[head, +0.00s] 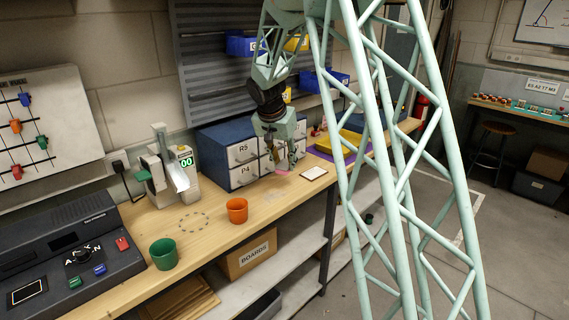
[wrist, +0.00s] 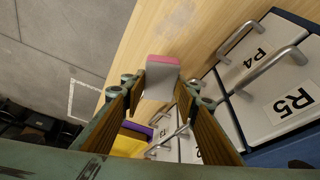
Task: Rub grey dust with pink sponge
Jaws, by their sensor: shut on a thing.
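My gripper (head: 279,160) is in front of the drawer cabinet, over the wooden bench. In the wrist view its two fingers (wrist: 158,88) are shut on the pink sponge (wrist: 163,60), which has a pink end and a pale grey body. The sponge points away from my gripper, toward the bench top. A faint greyish patch, seemingly the grey dust (wrist: 178,18), lies on the wood beyond the sponge in the wrist view. A pale patch (head: 258,185) also shows on the bench in the head view. I cannot tell whether the sponge touches the wood.
The drawer cabinet (head: 219,147) with protruding handles stands close behind my gripper. A white-topped pad (head: 313,173) lies to the right. An orange cup (head: 237,211) and a green cup (head: 164,254) stand nearer the left. The bench front edge is close.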

